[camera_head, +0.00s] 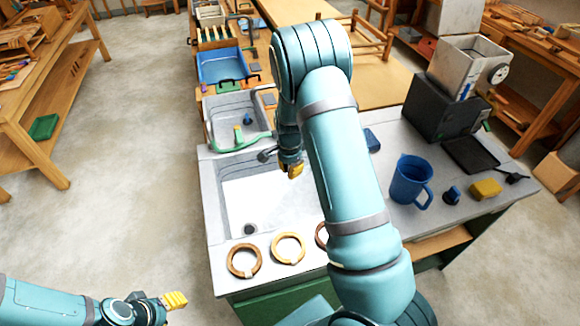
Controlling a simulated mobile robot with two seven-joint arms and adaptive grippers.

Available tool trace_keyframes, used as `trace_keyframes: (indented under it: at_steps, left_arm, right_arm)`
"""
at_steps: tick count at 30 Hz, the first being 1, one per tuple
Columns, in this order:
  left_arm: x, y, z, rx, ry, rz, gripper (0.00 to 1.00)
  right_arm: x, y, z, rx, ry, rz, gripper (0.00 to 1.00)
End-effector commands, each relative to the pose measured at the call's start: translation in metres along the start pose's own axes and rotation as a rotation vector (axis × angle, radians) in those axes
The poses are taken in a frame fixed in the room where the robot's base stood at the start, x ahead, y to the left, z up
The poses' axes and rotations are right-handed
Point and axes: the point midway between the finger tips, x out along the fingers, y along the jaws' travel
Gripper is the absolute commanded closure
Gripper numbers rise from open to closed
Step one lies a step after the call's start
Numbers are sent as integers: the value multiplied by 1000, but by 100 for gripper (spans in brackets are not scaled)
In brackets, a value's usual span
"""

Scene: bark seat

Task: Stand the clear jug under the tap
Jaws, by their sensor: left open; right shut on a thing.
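My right gripper (291,169), with yellow fingertips, hangs over the right side of the white sink basin (235,184). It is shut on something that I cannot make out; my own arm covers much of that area. A small dark fitting (266,156), perhaps the tap, shows just left of the gripper at the basin's back edge. I cannot pick out a clear jug; it may be hidden behind my arm or in the grip. My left gripper (174,300) is open and empty, low at the left, over the floor and away from the counter.
A blue jug (408,182), a dark stopper-like piece (452,195) and a yellow sponge (486,188) stand on the right counter. Several wooden rings, one at the left (244,261), lie along the front edge. A second basin (222,108) with a green hose (238,140) lies behind.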

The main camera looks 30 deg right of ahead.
Motion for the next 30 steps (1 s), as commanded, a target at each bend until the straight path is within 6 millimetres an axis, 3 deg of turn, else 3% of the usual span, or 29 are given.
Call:
trace_keyframes:
  at_steps: [30]
  left_arm:
    - [90,-31,12,-3,2,-16,53]
  right_arm:
    - [113,-2,2,-2,0,-1,100]
